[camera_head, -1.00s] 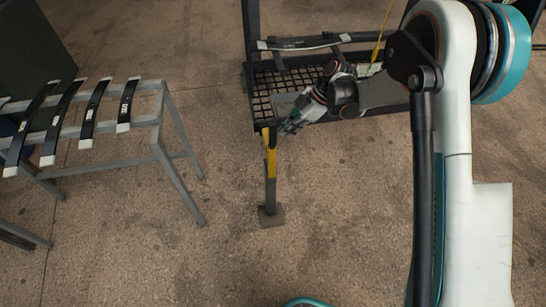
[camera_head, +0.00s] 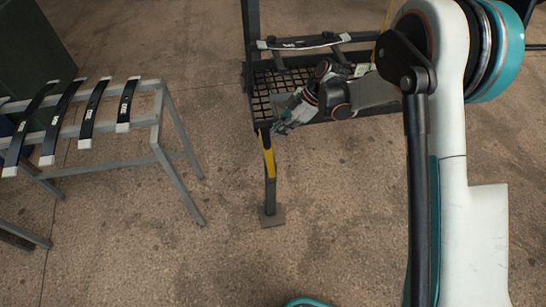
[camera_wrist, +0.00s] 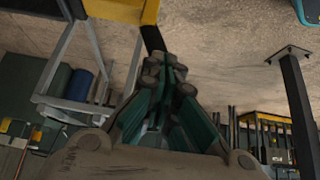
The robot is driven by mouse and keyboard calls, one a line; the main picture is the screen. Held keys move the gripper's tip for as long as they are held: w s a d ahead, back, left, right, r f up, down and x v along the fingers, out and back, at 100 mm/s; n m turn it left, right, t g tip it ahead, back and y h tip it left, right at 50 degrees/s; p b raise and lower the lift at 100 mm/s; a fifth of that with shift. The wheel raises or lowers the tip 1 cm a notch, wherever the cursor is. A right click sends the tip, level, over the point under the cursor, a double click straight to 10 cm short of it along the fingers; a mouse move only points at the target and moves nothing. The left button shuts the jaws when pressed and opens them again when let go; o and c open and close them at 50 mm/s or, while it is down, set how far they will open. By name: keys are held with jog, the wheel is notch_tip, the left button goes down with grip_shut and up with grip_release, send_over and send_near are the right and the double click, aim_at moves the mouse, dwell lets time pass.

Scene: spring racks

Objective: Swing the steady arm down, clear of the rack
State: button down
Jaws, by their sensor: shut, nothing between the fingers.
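The dark rack (camera_head: 258,103) has a mesh shelf and stands at top centre in the head view. A yellow and black bar (camera_head: 268,158) hangs or stands at its front left corner, above a foot plate; I cannot tell for sure that it is the steady arm. My gripper (camera_head: 279,129) is shut and empty, right beside the bar's upper end. In the wrist view my shut fingers (camera_wrist: 166,72) point at a yellow part (camera_wrist: 122,9) with a black piece below it. Whether they touch it I cannot tell.
A curved dark spring (camera_head: 300,43) with pale ends lies across the rack. A grey metal stand (camera_head: 158,131) at left carries several similar springs (camera_head: 87,112). The concrete floor between stand and rack is clear. A dark cabinet (camera_head: 40,40) stands at the far left.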

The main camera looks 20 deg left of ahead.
jog(key=s+a+b, duration=0.1)
jog(key=s+a, duration=0.5)
jog(key=a, duration=0.4)
jog(key=s+a+b, duration=0.1)
jog(key=s+a, duration=0.5)
jog(key=a, duration=0.4)
jog(key=shift+s+a, duration=0.25)
dwell(4.5)
jog(key=shift+w+d, duration=0.5)
jog(key=shift+d, duration=0.35)
jog(key=shift+w+d, duration=0.55)
jog(key=shift+d, duration=0.3)
jog(key=shift+w+d, duration=0.5)
jog(key=shift+d, duration=0.35)
